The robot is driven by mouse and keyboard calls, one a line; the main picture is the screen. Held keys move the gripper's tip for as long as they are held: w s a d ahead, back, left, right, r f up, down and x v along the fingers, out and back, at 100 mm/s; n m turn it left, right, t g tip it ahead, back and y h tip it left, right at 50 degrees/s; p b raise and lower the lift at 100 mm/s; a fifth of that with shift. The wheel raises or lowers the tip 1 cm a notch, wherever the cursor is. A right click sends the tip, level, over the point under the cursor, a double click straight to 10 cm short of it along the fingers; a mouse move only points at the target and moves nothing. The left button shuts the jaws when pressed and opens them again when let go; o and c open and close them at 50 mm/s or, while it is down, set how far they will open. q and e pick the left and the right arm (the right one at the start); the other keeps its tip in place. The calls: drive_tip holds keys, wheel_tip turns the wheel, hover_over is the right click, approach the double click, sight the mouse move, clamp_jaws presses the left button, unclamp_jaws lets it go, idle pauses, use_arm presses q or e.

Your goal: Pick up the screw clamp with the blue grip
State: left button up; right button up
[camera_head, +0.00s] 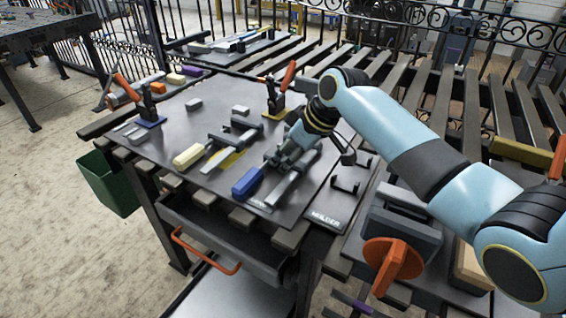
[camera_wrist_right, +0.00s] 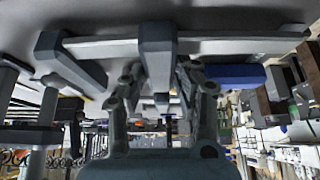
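The screw clamp with the blue grip (camera_head: 247,183) lies on the dark tabletop (camera_head: 325,195), its grey bar running up and to the right from the grip. My right gripper (camera_head: 287,156) is above it, pointing down at the bar. In the right wrist view, the blue grip (camera_wrist_right: 235,74) is right of my right gripper (camera_wrist_right: 160,75). Its two fingers are spread, on either side of a grey block of the clamp; contact is not clear. Part of the clamp is hidden by my gripper in the head view. My left gripper is not in view.
A similar clamp with a pale yellow grip (camera_head: 188,155) lies to the left. Toggle clamps with red handles stand at the back (camera_head: 277,95) and left (camera_head: 146,103). A vise with an orange handle (camera_head: 393,258) is front right. A green bin (camera_head: 108,185) hangs at left.

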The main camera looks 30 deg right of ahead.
clamp_jaws()
drive_tip(key=shift+r, duration=0.15)
